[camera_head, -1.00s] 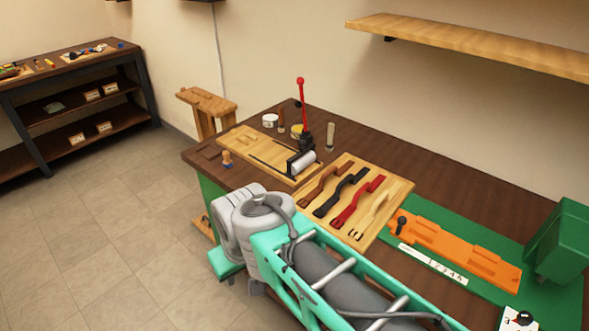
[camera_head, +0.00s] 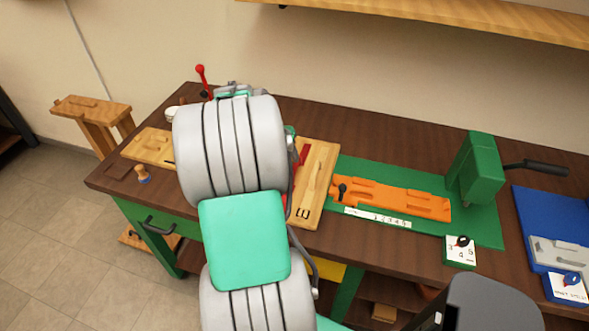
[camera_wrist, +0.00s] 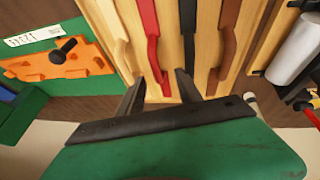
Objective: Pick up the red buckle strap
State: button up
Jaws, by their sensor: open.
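The red buckle strap (camera_wrist: 150,30) lies on a light wooden board (camera_wrist: 169,20) in the wrist view, between a pale strap (camera_wrist: 113,40) on its left and a black strap (camera_wrist: 188,30) on its right. A brown strap (camera_wrist: 228,45) lies further right. My gripper (camera_wrist: 161,80) is open and empty, its two dark fingers on either side of the red strap's near end in the picture. I cannot tell how high they are above it. In the head view my arm hides most of the board, and only a bit of the red strap (camera_head: 303,155) shows.
An orange jig (camera_head: 390,197) on a green mat (camera_head: 485,228) is right of the board, with a green block (camera_head: 476,170) beyond. A red-handled lever (camera_head: 201,78) stands at the back left. A pale roller (camera_wrist: 296,52) is right of the straps in the wrist view.

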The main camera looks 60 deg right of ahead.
aim_at(295, 165)
jog(key=x, duration=0.2)
jog(key=p+x, duration=0.1)
jog(key=x, duration=0.2)
jog(key=s+p+x, duration=0.1)
jog(key=x, duration=0.2)
jog(key=shift+d, duration=0.25)
jog(key=shift+w+r, duration=0.1)
grip_shut()
